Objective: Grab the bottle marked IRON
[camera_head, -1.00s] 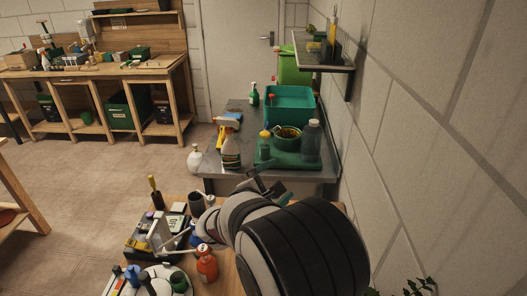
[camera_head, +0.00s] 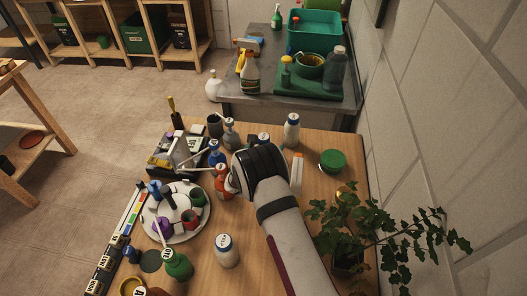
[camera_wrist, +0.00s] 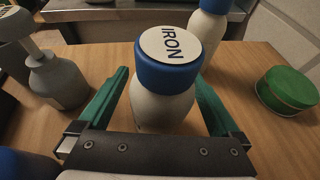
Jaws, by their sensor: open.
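The bottle marked IRON (camera_wrist: 165,105) is upright on the wooden table, pale with a blue cap and a white lettered top. In the wrist view it stands between the green fingers of my gripper (camera_wrist: 160,82), one on each side. The fingers are apart, with a gap visible beside the bottle, so it is not gripped. In the head view my arm covers most of the bottle and gripper. A second pale bottle with a blue cap (camera_head: 291,130) stands just beyond it; it also shows in the wrist view (camera_wrist: 205,38).
A grey pump bottle (camera_wrist: 57,78) is close to the left, and a round green-lidded jar (camera_wrist: 290,90) to the right. A white round holder (camera_head: 178,235) with several bottles, a white bottle (camera_head: 227,252) and a leafy plant (camera_head: 365,225) surround my arm.

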